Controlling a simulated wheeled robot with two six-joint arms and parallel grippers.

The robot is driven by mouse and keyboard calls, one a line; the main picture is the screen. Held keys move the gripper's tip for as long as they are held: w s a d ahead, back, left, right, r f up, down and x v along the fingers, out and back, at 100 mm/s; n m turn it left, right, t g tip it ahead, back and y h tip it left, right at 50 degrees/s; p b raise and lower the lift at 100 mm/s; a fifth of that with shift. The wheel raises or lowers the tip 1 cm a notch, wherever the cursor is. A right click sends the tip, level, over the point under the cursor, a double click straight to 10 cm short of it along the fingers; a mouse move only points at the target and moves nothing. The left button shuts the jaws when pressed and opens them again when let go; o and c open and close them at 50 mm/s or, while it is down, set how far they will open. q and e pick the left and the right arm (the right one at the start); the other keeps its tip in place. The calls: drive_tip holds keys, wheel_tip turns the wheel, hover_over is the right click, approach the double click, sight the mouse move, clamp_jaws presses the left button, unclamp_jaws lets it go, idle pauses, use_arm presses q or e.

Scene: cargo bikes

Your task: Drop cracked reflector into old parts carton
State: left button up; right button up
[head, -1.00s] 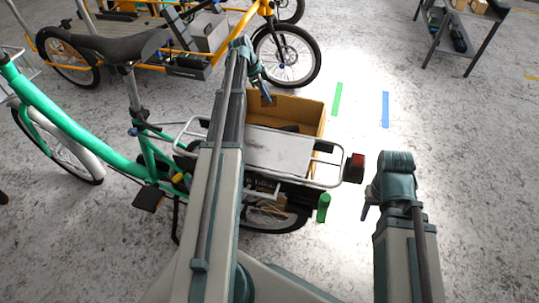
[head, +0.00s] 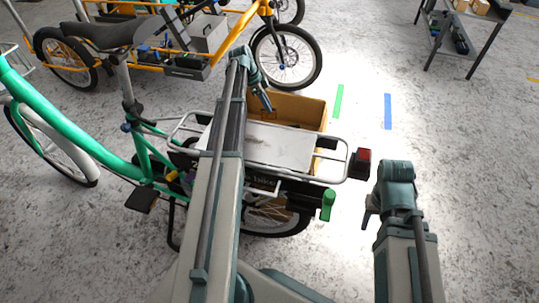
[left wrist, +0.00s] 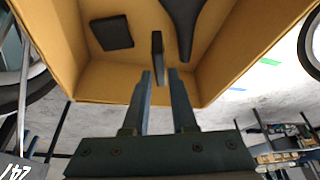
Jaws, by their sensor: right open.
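The old parts carton (head: 312,112) is an open tan box on the floor behind the bike's rear rack; its inside fills the left wrist view (left wrist: 85,85). My left gripper (head: 266,103) points down over the carton. Its two fingers (left wrist: 159,72) are apart in the left wrist view. A thin dark slab (left wrist: 157,45), seen edge-on, shows between and beyond the fingertips, with gaps on both sides. It may be the cracked reflector; I cannot tell whether it is falling or resting. My right gripper (head: 369,211) is open and empty, right of the rack.
A dark square pad (left wrist: 112,33) and a black tapered part (left wrist: 184,22) lie in the carton. The green bike's rack (head: 280,147), with a red rear light (head: 362,162), stands before the carton. An orange cargo bike (head: 190,50) stands behind.

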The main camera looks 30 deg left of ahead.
use_arm(q)
drive_tip(key=o, duration=0.3)
drive_tip(key=shift+r, duration=0.1)
drive_tip(key=p+v, duration=1.2)
drive_tip(key=v, duration=0.1)
drive_tip(key=shift+s+r+p, duration=0.2)
drive_tip(key=shift+r+p, duration=0.05)
drive_tip(key=shift+p, duration=0.15)
drive_tip(key=shift+a, duration=0.15)
